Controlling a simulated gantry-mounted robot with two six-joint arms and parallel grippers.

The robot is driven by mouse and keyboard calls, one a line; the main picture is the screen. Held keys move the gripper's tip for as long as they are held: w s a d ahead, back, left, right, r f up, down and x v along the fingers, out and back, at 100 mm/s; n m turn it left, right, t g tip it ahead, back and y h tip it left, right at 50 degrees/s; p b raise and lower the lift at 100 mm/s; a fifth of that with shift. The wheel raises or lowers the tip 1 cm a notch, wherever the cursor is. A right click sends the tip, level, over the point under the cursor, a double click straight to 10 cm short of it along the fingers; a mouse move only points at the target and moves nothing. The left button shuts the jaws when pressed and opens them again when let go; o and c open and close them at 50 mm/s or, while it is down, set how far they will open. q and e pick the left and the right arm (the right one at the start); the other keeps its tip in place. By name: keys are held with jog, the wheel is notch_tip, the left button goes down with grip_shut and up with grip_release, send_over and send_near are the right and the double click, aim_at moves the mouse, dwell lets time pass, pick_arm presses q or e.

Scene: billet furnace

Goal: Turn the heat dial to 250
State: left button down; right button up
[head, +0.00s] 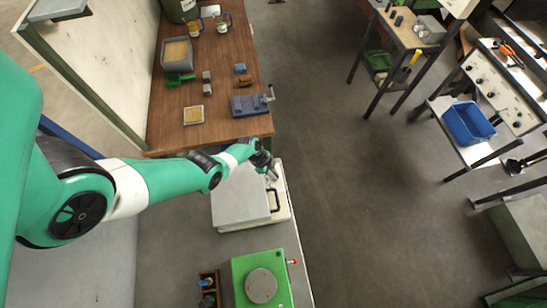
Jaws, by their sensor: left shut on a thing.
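The billet furnace (240,198) is a pale grey box with a dark handle (274,200) on its right-hand side, standing on a bench in the lower middle of the head view. My left arm reaches in from the left over it. My left gripper (271,174) is at the furnace's far right corner, beyond the handle. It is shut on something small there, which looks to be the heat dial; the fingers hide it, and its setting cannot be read. My right gripper is not in view.
A wooden bench (225,85) behind the furnace holds a vise (252,104), a grey tray (177,53) and small blocks. A green machine with a round plate (262,285) stands nearer. A blue bin (468,123) sits at right. The middle floor (370,200) is clear.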

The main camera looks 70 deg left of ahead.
pick_arm(q)
jog(key=shift+a+f+m+g+h+b, duration=0.1)
jog(key=shift+m+g+h+b, duration=0.3)
jog(key=shift+m, duration=1)
jog(key=c, duration=0.9)
grip_release()
